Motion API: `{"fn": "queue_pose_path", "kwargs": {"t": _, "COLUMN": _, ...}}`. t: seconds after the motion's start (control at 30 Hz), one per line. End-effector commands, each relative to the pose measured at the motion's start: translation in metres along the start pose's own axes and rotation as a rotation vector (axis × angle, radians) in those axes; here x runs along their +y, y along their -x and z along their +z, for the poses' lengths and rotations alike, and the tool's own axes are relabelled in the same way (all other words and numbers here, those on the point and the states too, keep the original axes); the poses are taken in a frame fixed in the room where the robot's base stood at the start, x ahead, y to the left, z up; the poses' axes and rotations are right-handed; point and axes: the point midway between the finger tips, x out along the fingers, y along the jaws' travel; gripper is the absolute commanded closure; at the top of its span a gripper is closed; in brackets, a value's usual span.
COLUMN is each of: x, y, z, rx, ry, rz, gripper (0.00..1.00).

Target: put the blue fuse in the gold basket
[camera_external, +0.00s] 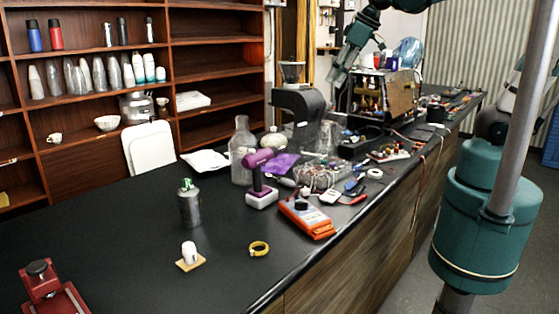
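I cannot pick out the blue fuse for certain. Small blue items (351,185) lie on the dark counter among tools, too small to identify. No clearly gold basket can be made out; a wire-like basket (318,178) with tangled contents sits mid-counter and looks greyish. My gripper (337,76) hangs at the upper middle, pointing down, just left of the opened brewer (385,95), whose inner parts show. Its fingertips are small and unclear, so I cannot tell whether it is open, shut or holding anything.
Around the basket stand a glass bottle (242,150), a purple-handled tool (262,180), an orange meter (307,219) and a black grinder (298,108). The left front counter is mostly clear.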

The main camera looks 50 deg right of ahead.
Motion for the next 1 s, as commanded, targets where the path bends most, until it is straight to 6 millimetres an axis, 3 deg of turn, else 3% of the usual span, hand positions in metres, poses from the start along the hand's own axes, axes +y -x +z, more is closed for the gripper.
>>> {"fn": "queue_pose_path", "kwargs": {"t": 0.6, "x": 0.018, "y": 0.020, "z": 0.105, "rx": 0.092, "ry": -0.242, "rz": 0.062, "gripper": 0.74}}
{"fn": "queue_pose_path", "kwargs": {"t": 1.0, "x": 0.021, "y": 0.020, "z": 0.146, "rx": 0.133, "ry": -0.342, "rz": 0.085, "gripper": 0.74}}
